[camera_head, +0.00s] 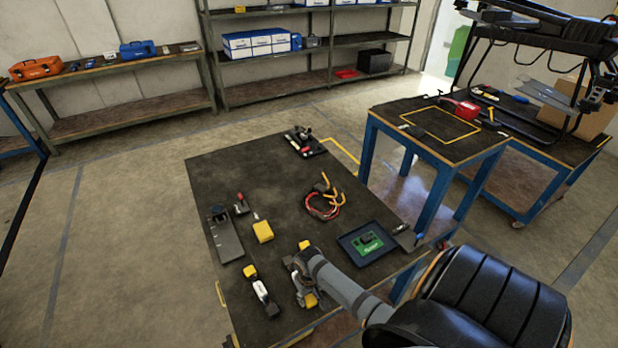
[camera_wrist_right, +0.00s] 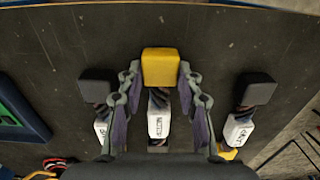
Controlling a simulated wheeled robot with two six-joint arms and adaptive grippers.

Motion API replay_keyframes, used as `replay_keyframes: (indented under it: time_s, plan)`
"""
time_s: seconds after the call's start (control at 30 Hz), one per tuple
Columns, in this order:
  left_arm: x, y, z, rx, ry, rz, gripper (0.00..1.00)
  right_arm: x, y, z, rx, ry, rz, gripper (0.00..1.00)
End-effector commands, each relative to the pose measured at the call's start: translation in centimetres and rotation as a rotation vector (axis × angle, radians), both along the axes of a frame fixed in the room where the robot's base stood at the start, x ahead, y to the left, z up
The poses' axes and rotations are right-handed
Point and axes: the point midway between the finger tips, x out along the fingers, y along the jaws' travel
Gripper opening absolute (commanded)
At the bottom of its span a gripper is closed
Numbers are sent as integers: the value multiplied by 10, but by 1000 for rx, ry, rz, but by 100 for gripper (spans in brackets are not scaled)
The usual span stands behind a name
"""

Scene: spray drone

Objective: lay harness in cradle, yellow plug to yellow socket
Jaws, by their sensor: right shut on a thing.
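Three short harnesses, each with a white label in the middle, are at the table's near edge. My right gripper (camera_head: 300,279) is shut around the middle harness (camera_wrist_right: 159,122), whose yellow plug (camera_wrist_right: 160,67) points towards me; I cannot tell whether it is lifted. The left harness (camera_head: 262,290) has its yellow end (camera_head: 250,271) far and its dark end near. It also shows at the right of the wrist view (camera_wrist_right: 240,127). The third harness (camera_wrist_right: 101,128) is partly hidden by my arm in the head view. I cannot make out the cradle or yellow socket surely. My left gripper is not in view.
On the table (camera_head: 235,175) are a grey plate (camera_head: 227,240), a yellow block (camera_head: 263,231), a red cable coil (camera_head: 323,207), a blue tray (camera_head: 367,243) with a green board, and a black fixture (camera_head: 305,142). The table's far left is clear. A drone frame (camera_head: 545,30) stands at the right.

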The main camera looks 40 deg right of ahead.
Motion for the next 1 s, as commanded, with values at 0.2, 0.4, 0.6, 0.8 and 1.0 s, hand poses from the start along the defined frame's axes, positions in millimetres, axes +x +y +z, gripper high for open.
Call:
replay_keyframes:
  time_s: [0.2, 0.4, 0.6, 0.8, 1.0]
  plan:
    - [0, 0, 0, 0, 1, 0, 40, 0, 0, -1, 0, 0, 0, 0]
    - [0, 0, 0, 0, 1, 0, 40, 0, 0, -1, 0, 1, -1, 58]
    - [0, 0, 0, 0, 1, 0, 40, 0, 0, -1, 0, 0, -1, 58]
    - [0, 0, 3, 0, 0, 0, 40, 0, -1, 11, -1, -2, 0, 58]
    - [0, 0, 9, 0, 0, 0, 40, 1, -1, 58, -3, -3, 1, 58]
